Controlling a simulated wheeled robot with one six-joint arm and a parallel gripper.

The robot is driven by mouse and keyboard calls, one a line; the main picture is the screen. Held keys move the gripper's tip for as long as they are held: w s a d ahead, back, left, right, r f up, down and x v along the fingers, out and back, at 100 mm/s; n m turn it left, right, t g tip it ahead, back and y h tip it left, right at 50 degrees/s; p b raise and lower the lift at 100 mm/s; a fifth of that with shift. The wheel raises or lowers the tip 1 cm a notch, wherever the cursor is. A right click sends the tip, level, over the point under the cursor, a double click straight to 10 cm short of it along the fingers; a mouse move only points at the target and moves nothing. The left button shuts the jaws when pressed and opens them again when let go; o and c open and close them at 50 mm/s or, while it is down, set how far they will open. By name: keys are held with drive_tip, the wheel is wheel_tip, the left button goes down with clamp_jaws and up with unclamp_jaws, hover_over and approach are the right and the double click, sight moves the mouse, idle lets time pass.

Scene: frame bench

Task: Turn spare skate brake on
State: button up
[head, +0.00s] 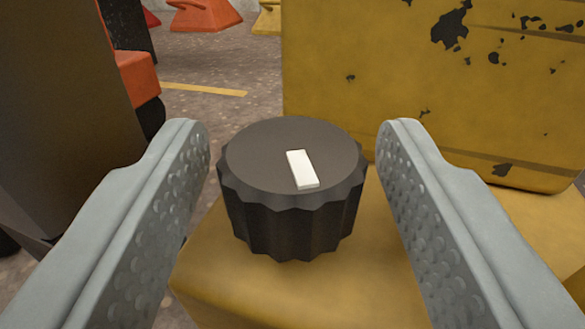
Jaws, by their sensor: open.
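A black ribbed knob (290,195) sits upright on a worn yellow block in the middle of the head view. A white marker (302,169) lies on its top, off centre toward the near edge and a little right. My gripper (295,150) is open, with one grey dimpled finger on each side of the knob. A gap shows between the knob and each finger, wider on the right. No text or scale shows around the knob, so I cannot tell which setting the marker stands at.
The yellow block (285,290) is under the knob. A chipped yellow panel (400,70) stands close behind it on the right. A dark upright body (60,110) stands at the left. Orange objects (203,14) lie farther back on the floor, which has a yellow line (205,89).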

drive_tip(key=s, duration=1.7)
drive_tip(key=shift+d, duration=0.15)
